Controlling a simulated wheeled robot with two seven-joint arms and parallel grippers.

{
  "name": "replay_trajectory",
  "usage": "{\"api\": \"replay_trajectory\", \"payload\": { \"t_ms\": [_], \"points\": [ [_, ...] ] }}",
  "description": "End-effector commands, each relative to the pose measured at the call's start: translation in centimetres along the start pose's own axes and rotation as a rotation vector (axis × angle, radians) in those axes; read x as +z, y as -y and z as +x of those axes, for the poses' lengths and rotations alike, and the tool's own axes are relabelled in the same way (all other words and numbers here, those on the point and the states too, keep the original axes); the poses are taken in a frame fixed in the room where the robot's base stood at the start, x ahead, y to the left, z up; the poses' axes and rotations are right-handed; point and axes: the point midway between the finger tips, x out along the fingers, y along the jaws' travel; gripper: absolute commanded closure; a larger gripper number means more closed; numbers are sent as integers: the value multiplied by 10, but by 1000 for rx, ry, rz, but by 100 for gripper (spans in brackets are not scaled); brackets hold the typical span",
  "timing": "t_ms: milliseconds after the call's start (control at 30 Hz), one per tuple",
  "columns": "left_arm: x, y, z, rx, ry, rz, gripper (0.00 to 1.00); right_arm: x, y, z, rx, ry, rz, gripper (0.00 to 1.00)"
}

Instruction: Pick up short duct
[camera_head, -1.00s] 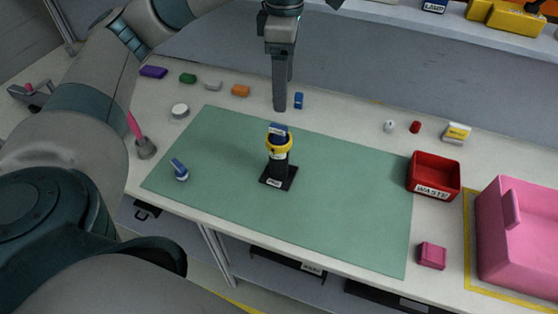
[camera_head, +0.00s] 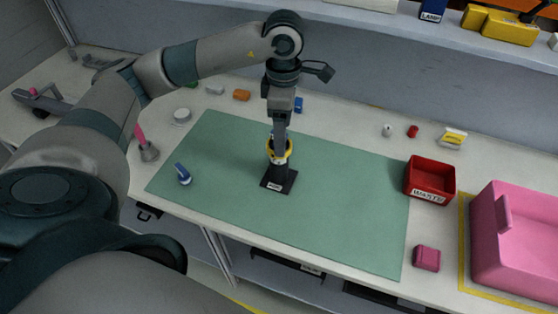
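A black stand (camera_head: 279,181) with a square base and a white label stands upright on the green mat (camera_head: 340,215). A yellow ring (camera_head: 288,156) sits around its upper part. My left gripper (camera_head: 279,152) points straight down at the top of the stand, at the ring, and hides the stand's blue top piece. I cannot tell whether its fingers are open or closed on anything. A small blue part (camera_head: 183,174) lies tilted at the mat's left side. I cannot tell which part is the short duct. My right gripper is not in view.
A red waste bin (camera_head: 430,180) and a large pink bin (camera_head: 520,240) stand at the right, with a pink block (camera_head: 427,258) nearby. Small coloured parts, such as an orange one (camera_head: 242,95), line the back. The mat's right half is clear.

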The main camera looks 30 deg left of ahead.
Motion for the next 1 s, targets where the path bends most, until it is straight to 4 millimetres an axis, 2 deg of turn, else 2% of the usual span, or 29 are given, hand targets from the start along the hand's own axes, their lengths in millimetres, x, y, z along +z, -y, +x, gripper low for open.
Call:
{"api": "replay_trajectory", "payload": {
  "t_ms": [133, 567, 833, 1000],
  "points": [
    [0, 0, 6, 0, -1, 0, 30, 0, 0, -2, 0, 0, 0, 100],
    [-1, 0, 10, -1, 0, -1, 30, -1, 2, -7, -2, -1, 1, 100],
    [-6, 3, 34, -3, -3, -1, 30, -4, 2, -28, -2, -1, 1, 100],
    [-6, 2, 54, -2, -2, 0, 30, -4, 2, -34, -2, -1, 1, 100]
  ]
}}
